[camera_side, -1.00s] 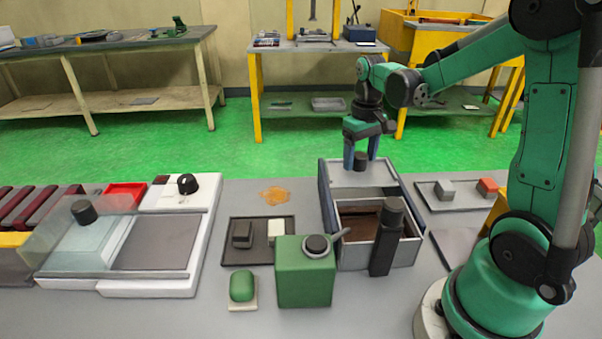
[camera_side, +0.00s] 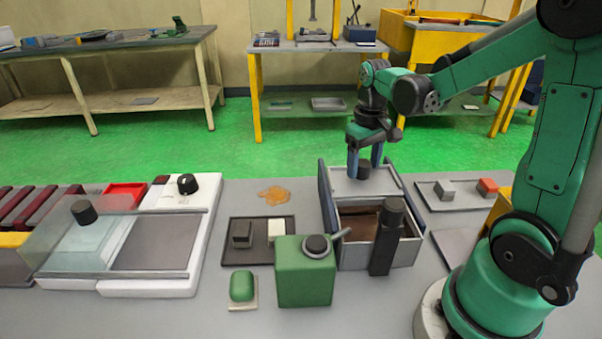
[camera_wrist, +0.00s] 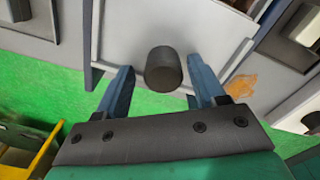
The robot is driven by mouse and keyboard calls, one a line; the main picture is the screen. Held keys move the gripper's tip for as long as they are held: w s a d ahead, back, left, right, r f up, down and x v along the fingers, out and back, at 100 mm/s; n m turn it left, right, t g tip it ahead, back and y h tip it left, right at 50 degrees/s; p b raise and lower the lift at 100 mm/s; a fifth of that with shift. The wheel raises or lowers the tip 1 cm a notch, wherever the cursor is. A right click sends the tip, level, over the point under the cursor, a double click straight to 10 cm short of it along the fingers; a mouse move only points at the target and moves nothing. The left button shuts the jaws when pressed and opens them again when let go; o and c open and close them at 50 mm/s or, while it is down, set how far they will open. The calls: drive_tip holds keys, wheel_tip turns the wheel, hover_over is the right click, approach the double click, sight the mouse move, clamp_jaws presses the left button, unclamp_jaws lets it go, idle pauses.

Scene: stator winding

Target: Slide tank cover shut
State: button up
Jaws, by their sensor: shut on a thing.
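The tank (camera_side: 352,257) is a grey open-topped box right of centre in the side view, with a brown interior showing at its near end. Its cover (camera_side: 347,185) is a pale flat plate over the far part, with a black round knob (camera_side: 364,171) on top. The cover (camera_wrist: 123,25) and knob (camera_wrist: 163,69) also show in the wrist view. My gripper (camera_side: 365,165) is shut on the knob, its blue fingers pointing down on either side of it. In the wrist view my gripper (camera_wrist: 162,82) has the knob between its fingertips.
A dark upright post (camera_side: 384,250) stands at the tank's near right corner. A green canister (camera_side: 304,275) with a lever is at the near left. A dark tray (camera_side: 258,257) lies left, and a tray with grey and red blocks (camera_side: 461,203) lies right.

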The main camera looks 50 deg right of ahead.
drive_tip(key=shift+s+a+f, duration=0.15)
drive_tip(key=shift+s+a, duration=1.3)
drive_tip(key=shift+a, duration=0.1)
drive_tip(key=shift+s+a+f, duration=0.1)
drive_tip(key=shift+s+a, duration=1.35)
drive_tip(key=shift+a, duration=0.1)
drive_tip(key=o, duration=0.6)
drive_tip(key=shift+c, duration=0.2)
wheel_tip(320, 180, up, 6)
drive_tip(key=shift+d, duration=0.1)
drive_tip(key=w+a+n+t, duration=0.3)
drive_tip(key=w+a+t, duration=0.1)
drive_tip(key=a+t, duration=0.3)
drive_tip(key=shift+w+a, duration=0.3)
drive_tip(key=shift+w, duration=0.05)
